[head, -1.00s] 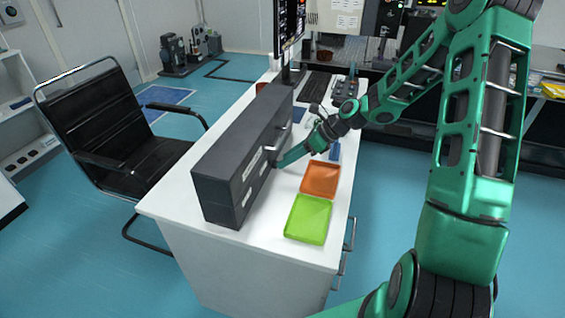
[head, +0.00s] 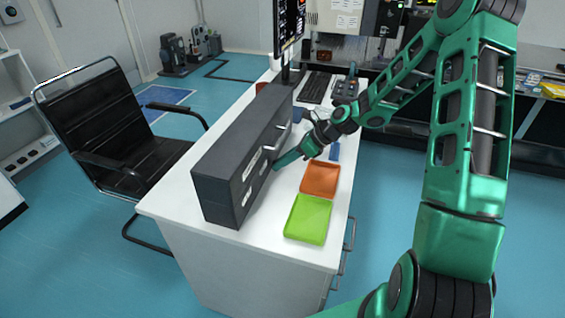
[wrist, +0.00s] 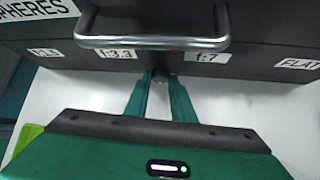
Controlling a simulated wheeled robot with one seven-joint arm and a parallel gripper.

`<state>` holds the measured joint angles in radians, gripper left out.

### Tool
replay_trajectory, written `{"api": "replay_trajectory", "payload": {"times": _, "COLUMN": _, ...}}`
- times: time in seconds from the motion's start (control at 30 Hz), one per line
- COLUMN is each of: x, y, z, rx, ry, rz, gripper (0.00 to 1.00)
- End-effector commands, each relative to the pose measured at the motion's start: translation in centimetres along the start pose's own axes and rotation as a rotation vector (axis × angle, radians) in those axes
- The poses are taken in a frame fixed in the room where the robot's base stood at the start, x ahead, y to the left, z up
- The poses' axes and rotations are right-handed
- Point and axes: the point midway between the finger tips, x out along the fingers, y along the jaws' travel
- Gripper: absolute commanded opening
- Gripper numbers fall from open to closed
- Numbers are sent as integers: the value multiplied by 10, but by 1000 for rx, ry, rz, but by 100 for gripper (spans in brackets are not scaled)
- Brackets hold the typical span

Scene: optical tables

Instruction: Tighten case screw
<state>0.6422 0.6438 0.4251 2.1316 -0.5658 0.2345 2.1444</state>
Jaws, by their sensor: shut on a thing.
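A long dark grey case (head: 232,165) with white labels and a metal handle lies on the white table. In the wrist view the case (wrist: 250,62) shows its front, with the handle (wrist: 150,42) above my fingers. A small dark case screw (wrist: 160,73) sticks out at the lower front, between the labels "f:3.3" and "f:7". My gripper (wrist: 159,84) is shut on the screw, one finger on each side. In the head view my gripper (head: 280,163) reaches the case front from the right; the screw is hidden there.
An orange tray (head: 320,179) and a lime green tray (head: 307,219) lie on the table (head: 262,236), close below my gripper. A black chair (head: 118,140) stands to the left. A keyboard (head: 315,88) and a monitor are at the far end.

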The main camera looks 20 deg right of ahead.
Motion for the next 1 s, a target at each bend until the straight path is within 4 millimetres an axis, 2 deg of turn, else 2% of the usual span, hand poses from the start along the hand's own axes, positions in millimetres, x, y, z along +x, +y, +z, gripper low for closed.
{"api": "replay_trajectory", "payload": {"times": 0.27, "x": 0, "y": 3, "z": 0, "rx": -73, "ry": 3, "rz": -75, "gripper": 0}}
{"api": "replay_trajectory", "payload": {"times": 1.0, "x": 5, "y": 14, "z": -4, "rx": -477, "ry": 3, "rz": -474, "gripper": 0}}
